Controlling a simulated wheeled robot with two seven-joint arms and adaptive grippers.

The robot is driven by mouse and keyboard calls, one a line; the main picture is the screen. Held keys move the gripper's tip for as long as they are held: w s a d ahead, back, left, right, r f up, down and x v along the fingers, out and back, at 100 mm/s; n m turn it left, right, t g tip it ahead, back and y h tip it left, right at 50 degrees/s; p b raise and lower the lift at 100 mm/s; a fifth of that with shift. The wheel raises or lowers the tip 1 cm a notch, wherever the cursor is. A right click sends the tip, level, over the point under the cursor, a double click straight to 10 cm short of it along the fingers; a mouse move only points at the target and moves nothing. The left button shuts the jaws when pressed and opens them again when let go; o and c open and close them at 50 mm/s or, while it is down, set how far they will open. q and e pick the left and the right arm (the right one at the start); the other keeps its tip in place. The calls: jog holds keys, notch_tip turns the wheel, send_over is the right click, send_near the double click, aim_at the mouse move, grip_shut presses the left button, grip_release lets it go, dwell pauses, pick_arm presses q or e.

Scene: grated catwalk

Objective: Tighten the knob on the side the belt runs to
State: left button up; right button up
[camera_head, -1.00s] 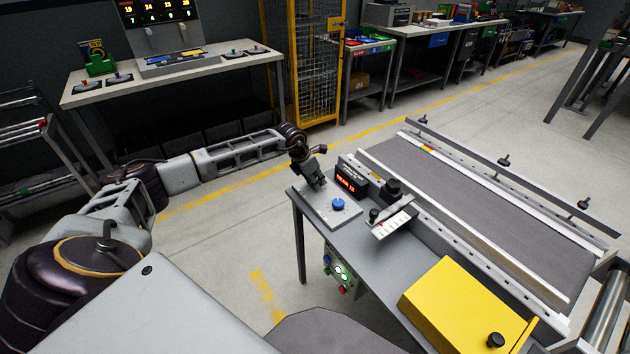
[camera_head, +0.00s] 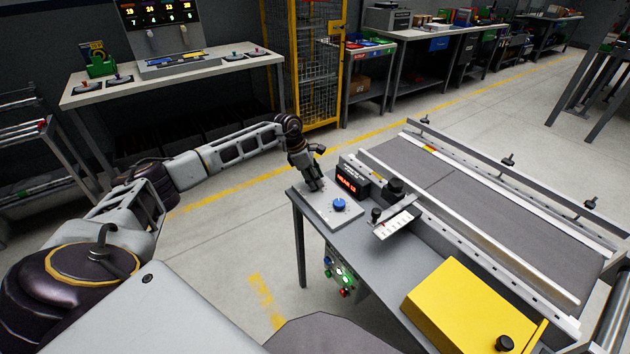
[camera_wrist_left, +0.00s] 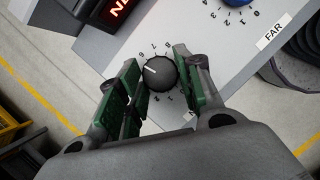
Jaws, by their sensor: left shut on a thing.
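A black knob (camera_wrist_left: 160,74) with a white pointer line sits on a numbered dial in the left wrist view. Its pointer aims to the upper left. My left gripper (camera_wrist_left: 162,82) has its green-padded fingers on both sides of this knob and is shut on it. In the head view my left gripper (camera_head: 317,186) points down at the far end of the light plate (camera_head: 327,212) and hides the black knob. A blue knob (camera_head: 339,205) stands on the same plate, also with a numbered dial (camera_wrist_left: 232,4). The conveyor belt (camera_head: 450,190) is dark grey. My right gripper is not in view.
A display with red lettering (camera_head: 352,178) stands beside the plate. A "FAR" label (camera_wrist_left: 273,31) lies near the blue knob's dial. A scale-like white panel (camera_head: 396,224), a black knob behind it (camera_head: 394,187) and a yellow housing (camera_head: 455,305) stand nearby.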

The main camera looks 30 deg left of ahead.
pick_arm(q)
jog(key=shift+m+g+b, duration=0.4)
jog(key=shift+m+b, duration=0.05)
jog(key=shift+m, duration=0.75)
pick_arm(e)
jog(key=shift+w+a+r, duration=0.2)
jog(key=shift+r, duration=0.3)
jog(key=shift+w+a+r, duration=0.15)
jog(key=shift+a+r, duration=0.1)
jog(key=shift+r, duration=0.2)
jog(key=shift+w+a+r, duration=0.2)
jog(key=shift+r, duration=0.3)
pick_arm(q)
jog(key=o, duration=1)
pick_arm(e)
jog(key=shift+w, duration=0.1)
pick_arm(q)
jog(key=shift+a+r, duration=0.1)
jog(key=shift+r, duration=0.05)
jog(key=shift+a+v, duration=0.2)
jog(key=shift+v, duration=5.65)
